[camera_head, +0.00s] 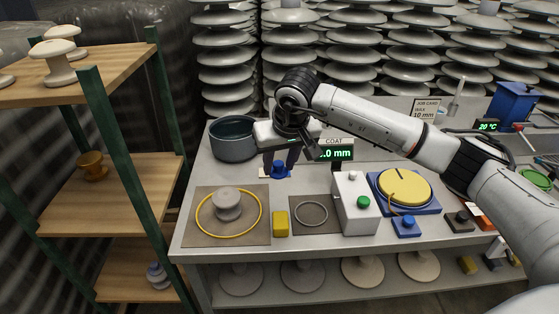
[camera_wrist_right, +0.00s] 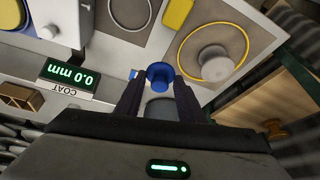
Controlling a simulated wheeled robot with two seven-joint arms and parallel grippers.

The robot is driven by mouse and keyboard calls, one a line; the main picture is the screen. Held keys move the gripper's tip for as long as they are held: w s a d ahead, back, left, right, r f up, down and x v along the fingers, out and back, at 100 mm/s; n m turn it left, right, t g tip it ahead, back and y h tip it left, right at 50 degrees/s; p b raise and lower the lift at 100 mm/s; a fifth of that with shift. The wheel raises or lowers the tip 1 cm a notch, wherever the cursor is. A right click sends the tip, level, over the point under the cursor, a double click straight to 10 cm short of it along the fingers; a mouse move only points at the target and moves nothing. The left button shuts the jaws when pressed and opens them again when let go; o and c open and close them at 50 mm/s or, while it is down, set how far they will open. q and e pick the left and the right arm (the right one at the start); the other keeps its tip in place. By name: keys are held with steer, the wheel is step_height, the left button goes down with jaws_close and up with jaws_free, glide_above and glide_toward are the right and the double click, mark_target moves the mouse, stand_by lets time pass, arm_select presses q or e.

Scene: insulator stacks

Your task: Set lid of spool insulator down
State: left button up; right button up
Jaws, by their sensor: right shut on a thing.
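My right gripper (camera_head: 279,165) is shut on a small blue knobbed piece (camera_head: 280,171), which I take to be the lid. The gripper points down over the table, just right of the dark pot. In the right wrist view the blue piece (camera_wrist_right: 160,76) sits between the tips of the two dark fingers (camera_wrist_right: 158,88). Whether its underside touches the table is hard to tell. A grey spool insulator (camera_head: 228,204) stands upright inside a yellow ring (camera_head: 204,226) on a brown mat (camera_head: 200,240), left of and nearer than the gripper. My left gripper is out of view.
The dark pot (camera_head: 232,140) stands close to the gripper's left. A yellow block (camera_head: 281,224), a mat with a grey ring (camera_head: 311,214), a white box with a green button (camera_head: 352,215) and the coat display (camera_head: 335,154) stand nearby. A wooden shelf (camera_head: 120,200) is at left.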

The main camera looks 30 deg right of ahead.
steer(key=shift+n, duration=0.3)
steer(key=s+f, duration=0.1)
steer(key=s+a+f, duration=0.1)
steer(key=s+f, duration=0.1)
steer(key=shift+a, duration=0.15)
steer(key=s+a+f, duration=0.2)
steer(key=s+f, duration=0.1)
steer(key=s, duration=0.4)
steer(key=s+a+f+n, duration=0.1)
steer(key=s+a+f, duration=0.2)
steer(key=s, duration=0.4)
steer(key=s+a+f+y, duration=0.1)
steer(key=s+a+f, duration=0.1)
steer(key=s+f, duration=0.2)
steer(key=s, duration=0.3)
steer(key=shift+a+f+n, duration=0.2)
steer(key=shift+f+n, duration=0.1)
steer(key=shift+f, duration=0.05)
